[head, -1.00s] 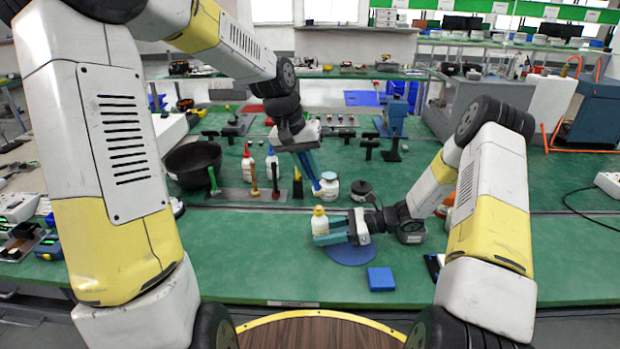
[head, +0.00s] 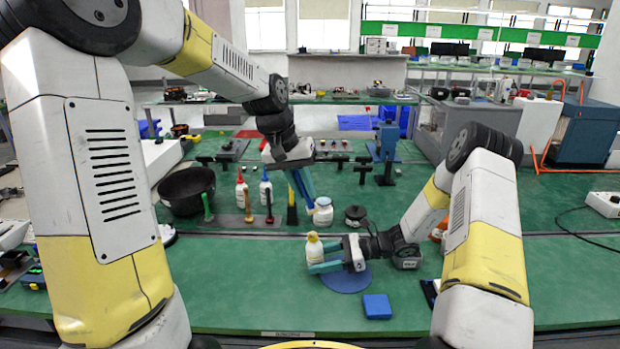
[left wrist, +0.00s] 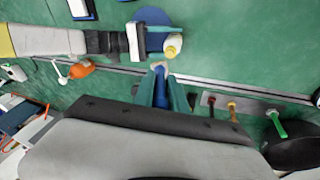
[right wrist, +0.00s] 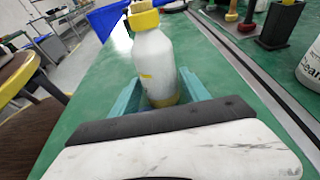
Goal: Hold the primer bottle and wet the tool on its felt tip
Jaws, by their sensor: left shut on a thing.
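The primer bottle (head: 314,247) is white with a yellow cap. My right gripper (head: 324,261) is closed around its body and holds it upright by the left side of the round blue mat (head: 345,281). The right wrist view shows the bottle (right wrist: 156,65) between both teal fingers; its base is hidden. My left gripper (head: 303,188) points down above and behind the bottle. It is shut on a slim blue tool (left wrist: 160,88) with a pale tip. The tool tip is apart from the cap in the left wrist view, where the bottle (left wrist: 173,46) also shows.
A white jar (head: 323,212) and a dark round container (head: 356,215) stand behind my right gripper. A blue block (head: 377,306) lies in front. The front left table is clear.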

